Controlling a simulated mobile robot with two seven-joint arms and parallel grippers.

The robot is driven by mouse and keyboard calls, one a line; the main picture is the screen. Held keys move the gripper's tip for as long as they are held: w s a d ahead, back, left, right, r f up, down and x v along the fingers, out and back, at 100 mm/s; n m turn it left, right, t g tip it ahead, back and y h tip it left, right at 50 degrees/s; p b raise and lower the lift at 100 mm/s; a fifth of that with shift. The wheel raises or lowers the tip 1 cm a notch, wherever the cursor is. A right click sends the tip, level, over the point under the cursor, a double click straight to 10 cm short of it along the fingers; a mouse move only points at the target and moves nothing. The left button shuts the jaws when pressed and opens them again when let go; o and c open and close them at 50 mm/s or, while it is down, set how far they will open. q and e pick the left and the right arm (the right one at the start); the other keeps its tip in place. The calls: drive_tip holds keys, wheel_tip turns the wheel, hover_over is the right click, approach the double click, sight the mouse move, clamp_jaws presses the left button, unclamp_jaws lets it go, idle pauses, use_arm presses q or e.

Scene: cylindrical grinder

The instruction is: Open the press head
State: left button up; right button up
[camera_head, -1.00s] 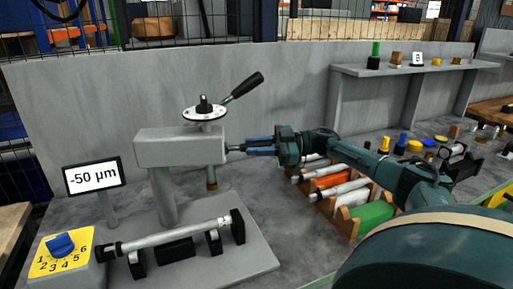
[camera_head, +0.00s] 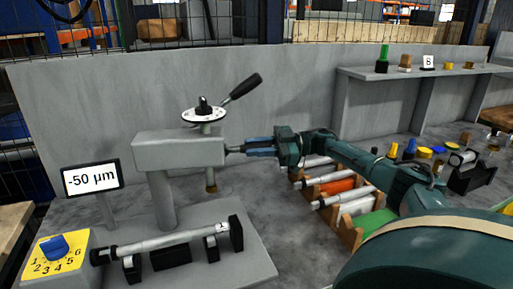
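The press head (camera_head: 180,150) is a grey block on a grey post, with a round white dial (camera_head: 204,115) and a black-handled lever (camera_head: 241,89) on top. The lever slants up to the right. A short dark pin (camera_head: 233,149) sticks out of the head's right side. My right gripper (camera_head: 246,148), with blue fingers, points left at this pin, its tips right at the pin's outer end. The fingers are close together; whether they clamp the pin is too small to tell. A brass-tipped spindle (camera_head: 211,180) hangs below the head. My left gripper is not in view.
Below the head a silver shaft (camera_head: 165,242) lies on black supports. A "-50 µm" sign (camera_head: 92,178) and a yellow dial box (camera_head: 52,252) stand at left. A rack with rods (camera_head: 345,200) lies under my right arm. A shelf (camera_head: 410,74) stands behind.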

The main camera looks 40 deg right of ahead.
drive_tip(key=o, duration=0.5)
drive_tip(key=shift+c, duration=0.2)
use_arm(q)
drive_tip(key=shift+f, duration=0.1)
drive_tip(key=b, duration=0.2)
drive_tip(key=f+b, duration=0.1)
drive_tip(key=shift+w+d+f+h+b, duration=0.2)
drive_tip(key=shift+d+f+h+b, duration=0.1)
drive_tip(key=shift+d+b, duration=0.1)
use_arm(e)
drive_tip(key=v, duration=1.3)
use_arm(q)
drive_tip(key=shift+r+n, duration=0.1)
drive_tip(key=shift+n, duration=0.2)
